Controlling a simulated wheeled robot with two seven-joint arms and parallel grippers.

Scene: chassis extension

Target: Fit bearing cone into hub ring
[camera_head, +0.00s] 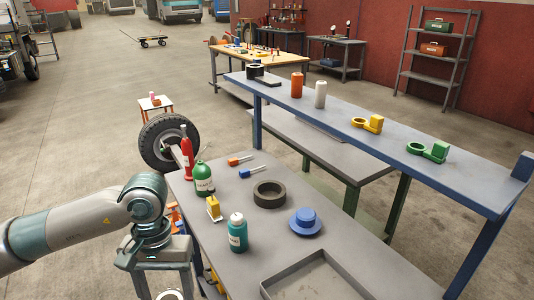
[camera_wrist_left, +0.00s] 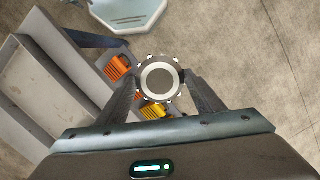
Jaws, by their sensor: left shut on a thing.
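The bearing cone (camera_wrist_left: 160,80) is a metal ring with a pale round middle and small rollers around its rim. In the left wrist view it sits between the two fingertips of my left gripper (camera_wrist_left: 159,82), which is shut on it. In the head view the cone (camera_head: 170,295) shows only partly at the bottom edge, below my left gripper (camera_head: 168,286), off the near left side of the table. A thick dark ring (camera_head: 270,203), which looks like the hub ring, lies flat on the grey table, apart from the gripper. My right gripper is not in view.
A raised blue shelf (camera_head: 390,150) runs behind.

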